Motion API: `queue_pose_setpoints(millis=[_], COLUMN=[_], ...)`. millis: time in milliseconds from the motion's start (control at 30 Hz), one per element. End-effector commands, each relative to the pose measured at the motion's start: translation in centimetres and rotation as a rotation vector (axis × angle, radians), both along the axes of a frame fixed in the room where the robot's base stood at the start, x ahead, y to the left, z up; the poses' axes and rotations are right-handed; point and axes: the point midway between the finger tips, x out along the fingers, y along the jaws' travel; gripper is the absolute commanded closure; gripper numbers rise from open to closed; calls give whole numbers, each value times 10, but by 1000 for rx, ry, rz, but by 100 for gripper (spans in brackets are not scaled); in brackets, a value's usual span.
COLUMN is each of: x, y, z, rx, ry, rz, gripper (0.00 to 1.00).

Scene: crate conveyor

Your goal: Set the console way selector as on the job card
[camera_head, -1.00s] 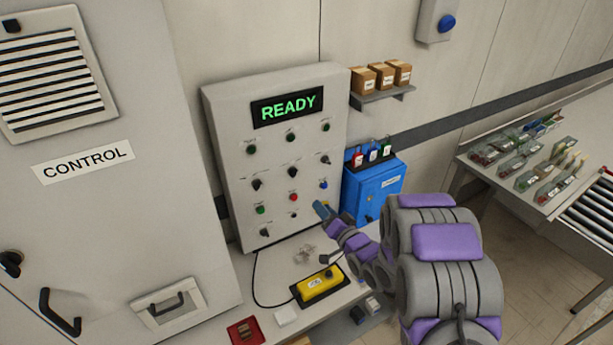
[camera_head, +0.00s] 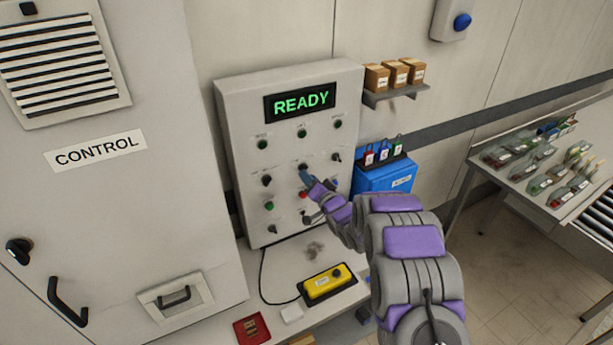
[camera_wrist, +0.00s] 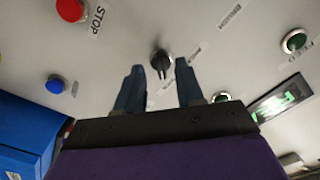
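The grey console (camera_head: 235,130) stands upright on the bench with a green READY display (camera_head: 300,102). It carries several black selector knobs, including one at left (camera_head: 267,181) and one at right (camera_head: 337,157). My gripper (camera_head: 304,177) is at the middle selector knob (camera_head: 303,167) and partly covers it. In the wrist view, the black knob (camera_wrist: 161,62) lies near the tips of my two separated fingers (camera_wrist: 158,80), roughly between them. The gap looks open, with no clear contact. The labels are too small or blurred to read, so I cannot tell which knob is the way selector. No job card is identifiable.
A red STOP button (camera_wrist: 70,9) and a blue button (camera_wrist: 55,84) sit near the knob. A blue box (camera_head: 385,178) stands right of the console. A yellow control box (camera_head: 328,283) lies on the bench below. A control cabinet (camera_head: 170,110) stands at left.

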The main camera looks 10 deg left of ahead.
Motion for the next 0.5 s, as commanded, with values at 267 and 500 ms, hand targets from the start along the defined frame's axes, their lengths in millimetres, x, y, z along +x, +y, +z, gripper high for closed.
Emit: queue_pose_setpoints(millis=[267,500], x=[18,21], y=[10,14], z=[2,2], rx=[3,2], ry=[-4,-2], rz=[-1,-1], gripper=[63,63])
